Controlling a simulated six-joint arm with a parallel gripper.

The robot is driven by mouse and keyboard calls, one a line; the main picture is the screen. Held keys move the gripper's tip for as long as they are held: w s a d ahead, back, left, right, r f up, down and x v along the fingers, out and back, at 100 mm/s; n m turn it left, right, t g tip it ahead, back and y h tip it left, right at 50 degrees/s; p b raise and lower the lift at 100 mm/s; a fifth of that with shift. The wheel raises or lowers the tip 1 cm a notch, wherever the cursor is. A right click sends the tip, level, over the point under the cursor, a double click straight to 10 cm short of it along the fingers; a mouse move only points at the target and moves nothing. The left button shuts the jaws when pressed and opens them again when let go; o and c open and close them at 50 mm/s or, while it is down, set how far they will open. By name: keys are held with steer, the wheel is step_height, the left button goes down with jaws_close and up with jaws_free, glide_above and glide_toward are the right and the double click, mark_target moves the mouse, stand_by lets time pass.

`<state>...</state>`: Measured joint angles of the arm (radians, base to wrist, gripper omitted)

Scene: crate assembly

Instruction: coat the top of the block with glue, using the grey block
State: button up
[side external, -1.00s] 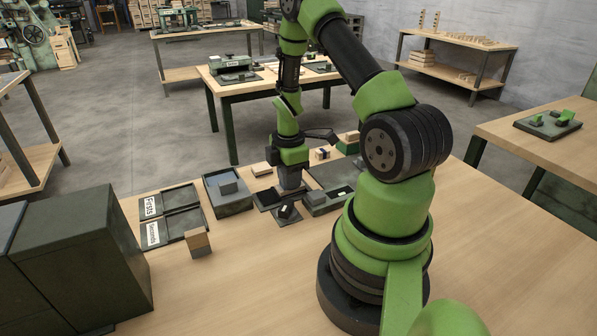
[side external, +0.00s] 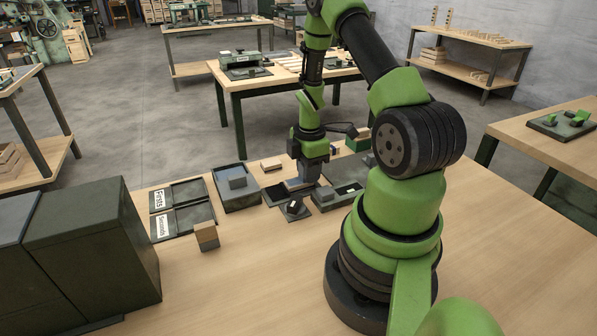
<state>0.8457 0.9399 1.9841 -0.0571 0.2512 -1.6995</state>
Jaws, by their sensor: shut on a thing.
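My gripper (side external: 306,177) points down over the far middle of the bench. It is shut on a grey block (side external: 297,185), held just above or at a dark flat tray (side external: 274,195); I cannot tell whether they touch. A small dark holder (side external: 294,209) with a small pale-topped piece stands just in front of my gripper. Which block is to be coated, and any glue, I cannot make out.
Two dark trays labelled Firsts (side external: 181,193) and Seconds (side external: 188,219) lie at the left. A dark compartmented tray (side external: 338,197) and a green box (side external: 357,142) are right of my gripper. A dark cabinet (side external: 95,240) fills the front left. The bench front is clear.

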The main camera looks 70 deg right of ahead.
steer(key=shift+s+d, duration=0.3)
steer(key=shift+s, duration=0.05)
steer(key=shift+s+d+r, duration=0.1)
steer(key=shift+d+r, duration=0.05)
steer(key=shift+r, duration=3.9)
steer(key=w+a+r+m, duration=0.2)
steer(key=w+a+m, duration=0.1)
steer(key=a, duration=0.4)
steer(key=w+a+r+m, duration=0.3)
steer(key=a, duration=0.5)
steer(key=w+a+r+m, duration=0.2)
steer(key=w+a+m, duration=0.1)
steer(key=a, duration=0.4)
steer(key=shift+a+r, duration=0.25)
steer(key=shift+a, duration=0.1)
